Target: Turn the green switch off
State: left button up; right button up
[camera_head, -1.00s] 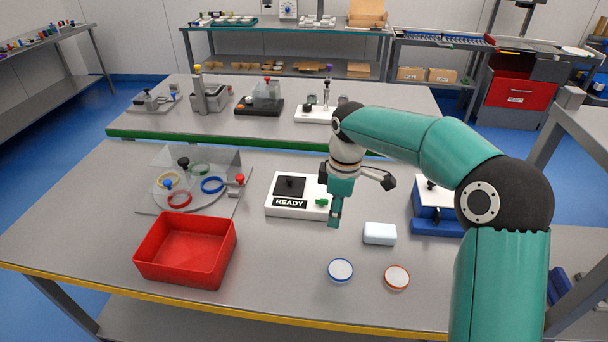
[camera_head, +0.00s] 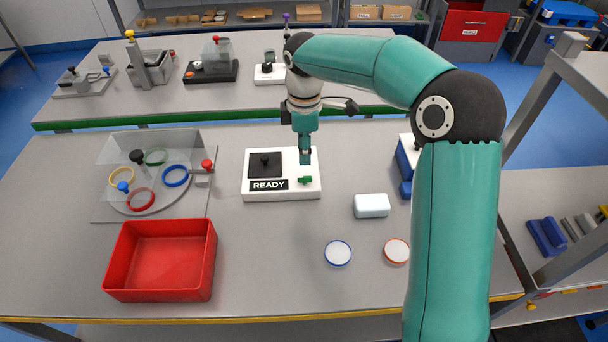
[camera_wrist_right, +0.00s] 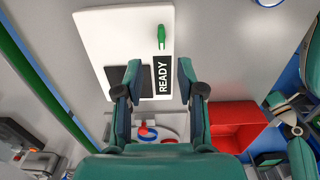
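The green switch (camera_head: 305,180) sits on the right part of a white box (camera_head: 283,194) with a black square plate and a READY label. In the right wrist view the switch (camera_wrist_right: 162,36) shows as a small green lever on the white box (camera_wrist_right: 97,37), beyond the fingertips. I cannot tell whether it is on or off. My right gripper (camera_head: 305,159) is just above and behind the switch in the head view, apart from it. In the right wrist view its two fingers (camera_wrist_right: 158,78) are spread with nothing between them. My left gripper is not in view.
A red bin (camera_head: 161,262) stands front left, with a clear-shielded ring fixture (camera_head: 205,181) behind it. A pale block (camera_head: 371,206) and two round lidded tubs, blue-rimmed (camera_head: 338,253) and orange-rimmed (camera_head: 396,251), lie right of the box. A blue-based device (camera_head: 406,160) is partly hidden by my arm.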

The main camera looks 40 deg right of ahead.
aim_at(305, 177)
notch_tip(305, 177, down, 10)
jog(key=shift+s+r+p, duration=0.15)
jog(key=shift+r+p, duration=0.1)
jog(key=shift+p, duration=0.05)
grip_shut()
